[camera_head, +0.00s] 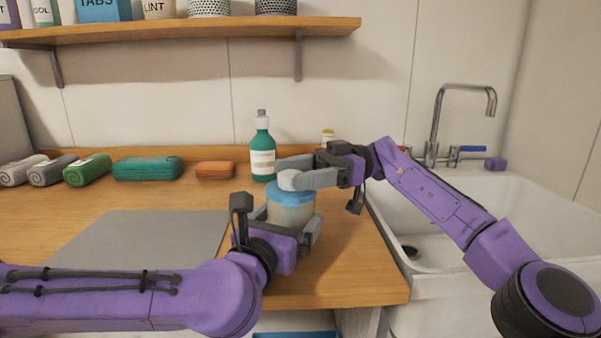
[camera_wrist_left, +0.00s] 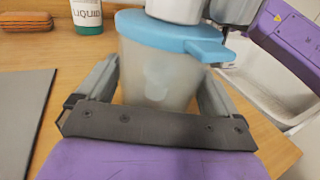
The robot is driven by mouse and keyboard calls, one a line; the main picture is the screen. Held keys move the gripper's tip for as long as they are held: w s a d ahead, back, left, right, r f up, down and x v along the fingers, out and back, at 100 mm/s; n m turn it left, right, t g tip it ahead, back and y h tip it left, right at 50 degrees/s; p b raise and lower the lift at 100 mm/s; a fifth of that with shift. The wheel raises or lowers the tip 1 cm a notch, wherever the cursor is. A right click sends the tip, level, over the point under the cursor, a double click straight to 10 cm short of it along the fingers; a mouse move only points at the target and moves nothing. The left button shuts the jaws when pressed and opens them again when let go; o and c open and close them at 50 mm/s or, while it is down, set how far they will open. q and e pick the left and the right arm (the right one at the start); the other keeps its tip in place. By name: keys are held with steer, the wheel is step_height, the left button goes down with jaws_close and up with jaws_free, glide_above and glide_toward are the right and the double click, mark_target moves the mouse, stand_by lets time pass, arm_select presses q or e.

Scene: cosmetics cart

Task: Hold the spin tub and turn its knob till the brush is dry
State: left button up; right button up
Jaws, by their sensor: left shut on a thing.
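The spin tub (camera_head: 289,212) stands on the wooden counter, a cloudy clear cup with a blue lid (camera_wrist_left: 170,36). A pale shape shows faintly inside it; I cannot make out the brush clearly. My left gripper (camera_head: 284,226) is shut on the tub, one finger on each side of its wall, as the left wrist view (camera_wrist_left: 158,88) also shows. The pale knob (camera_head: 289,181) is on top of the lid. My right gripper (camera_head: 300,174) is at the knob from the right, its fingers close around it. Whether they pinch it is hard to tell.
A grey mat (camera_head: 140,238) lies to the left. The sink (camera_head: 480,205) with its tap is at the right. A shelf (camera_head: 190,28) hangs above.

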stand_by(0.3)
